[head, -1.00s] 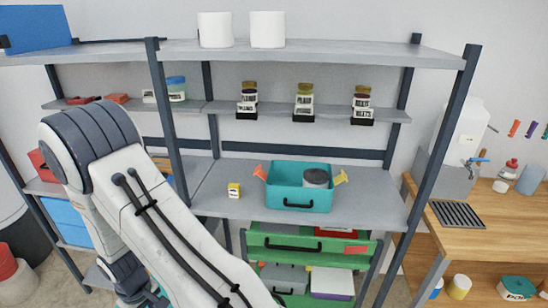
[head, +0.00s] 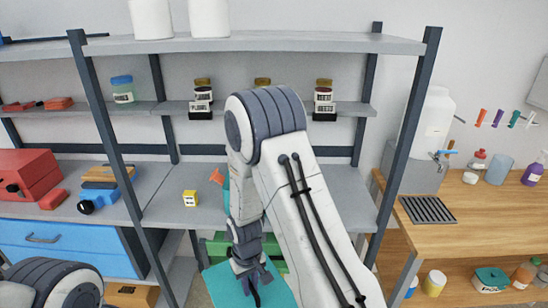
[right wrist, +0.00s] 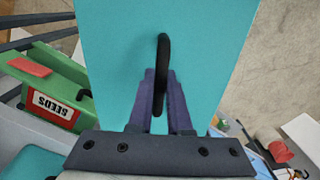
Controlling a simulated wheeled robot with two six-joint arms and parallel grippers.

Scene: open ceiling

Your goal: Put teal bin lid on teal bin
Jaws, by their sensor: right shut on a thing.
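The teal bin (head: 227,190) stands on the middle shelf, almost wholly hidden behind my right arm; only a sliver of its left side shows, with an orange piece (head: 217,177) by it. My right gripper (head: 254,285) is low in front of the shelf unit, below the bin's level. It is shut on the black handle (right wrist: 162,70) of the teal bin lid (head: 280,287). The lid is a flat teal panel that fills much of the right wrist view (right wrist: 210,50). Part of my left arm shows at the lower left; its gripper is out of view.
Shelf posts (head: 398,145) stand on both sides. A wooden bench (head: 470,225) is at right. Jars (head: 325,98) line the shelf above.

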